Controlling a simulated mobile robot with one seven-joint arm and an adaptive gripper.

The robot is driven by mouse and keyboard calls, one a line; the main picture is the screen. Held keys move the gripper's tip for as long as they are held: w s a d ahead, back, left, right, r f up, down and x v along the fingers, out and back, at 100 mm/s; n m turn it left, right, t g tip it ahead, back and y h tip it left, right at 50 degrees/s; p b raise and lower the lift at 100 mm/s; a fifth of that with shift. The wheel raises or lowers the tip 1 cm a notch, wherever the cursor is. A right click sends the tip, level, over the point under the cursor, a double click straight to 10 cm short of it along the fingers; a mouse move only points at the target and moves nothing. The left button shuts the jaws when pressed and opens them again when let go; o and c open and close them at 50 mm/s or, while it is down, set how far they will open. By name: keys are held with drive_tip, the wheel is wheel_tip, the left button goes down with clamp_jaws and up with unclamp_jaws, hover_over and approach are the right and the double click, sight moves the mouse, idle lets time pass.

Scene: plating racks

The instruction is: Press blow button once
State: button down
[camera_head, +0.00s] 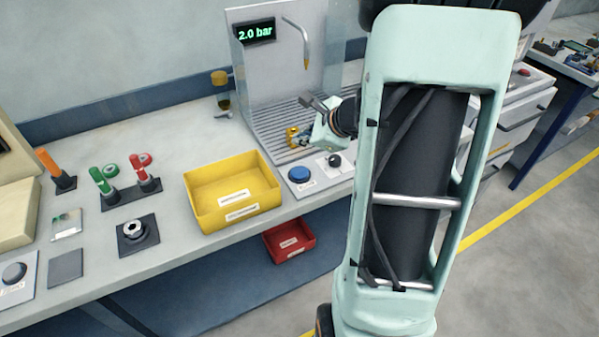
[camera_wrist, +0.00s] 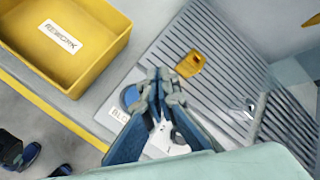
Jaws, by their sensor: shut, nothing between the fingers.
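The blow button is a round blue button (camera_head: 299,174) on a pale labelled plate at the bench's front edge, right of the yellow bin. In the wrist view the blue button (camera_wrist: 130,96) shows just left of my fingers, with a partly covered label starting "BLO" (camera_wrist: 119,114). My gripper (camera_wrist: 163,84) is shut and empty. It appears above the area beside the button, over the edge of the ribbed tray; whether it touches anything is unclear. In the head view its fingers are small and hard to make out.
The yellow rework bin (camera_head: 232,212) stands left of the button. A yellow part (camera_wrist: 190,63) lies on the ribbed tray (camera_wrist: 228,60) near my fingertips. A black knob (camera_head: 335,159) sits right of the button. A nozzle (camera_head: 305,50) hangs above; the display (camera_head: 255,32) reads 2.0 bar.

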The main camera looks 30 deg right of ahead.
drive_tip(key=b, duration=0.6)
hover_over(301, 173)
wheel_tip(301, 173, down, 7)
drive_tip(key=shift+f+b, duration=0.55)
drive_tip(key=shift+f, duration=0.15)
drive_tip(key=shift+f, duration=0.1)
idle(0.5)
drive_tip(key=shift+f+b, duration=0.3)
drive_tip(key=shift+b, duration=0.3)
drive_tip(key=shift+f+b, duration=0.5)
drive_tip(key=shift+b, duration=0.1)
idle(0.4)
idle(0.4)
drive_tip(key=shift+r+p, duration=0.7)
drive_tip(key=shift+r, duration=0.2)
drive_tip(key=shift+r, duration=0.1)
drive_tip(key=shift+r+p, duration=1.95)
drive_tip(key=shift+r, duration=0.45)
